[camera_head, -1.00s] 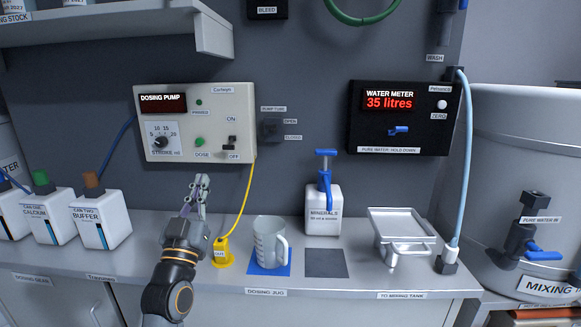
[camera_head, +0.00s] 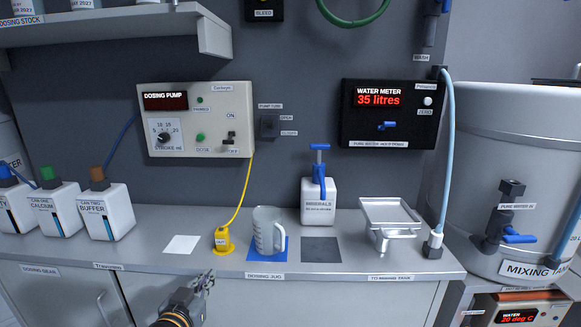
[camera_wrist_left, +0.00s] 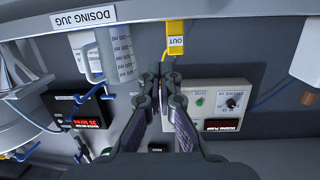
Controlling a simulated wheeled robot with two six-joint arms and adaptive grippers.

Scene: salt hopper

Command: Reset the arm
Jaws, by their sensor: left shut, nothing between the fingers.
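My left gripper (camera_head: 205,281) shows at the bottom of the head view, in front of the bench's front edge. It is shut and empty. In the left wrist view its fingers (camera_wrist_left: 165,80) are close together and point at the bench, with nothing between them. The dosing jug (camera_head: 270,232) stands on a blue square, up and right of the gripper. The dosing pump (camera_head: 215,105) hangs on the back wall. My right gripper is in neither view.
A bare white square (camera_head: 182,244) and the yellow outlet (camera_head: 222,240) are on the bench behind the gripper. White cans (camera_head: 105,212) stand at left. The minerals bottle (camera_head: 318,205), metal tray (camera_head: 390,211) and mixing tank (camera_head: 520,140) are to the right.

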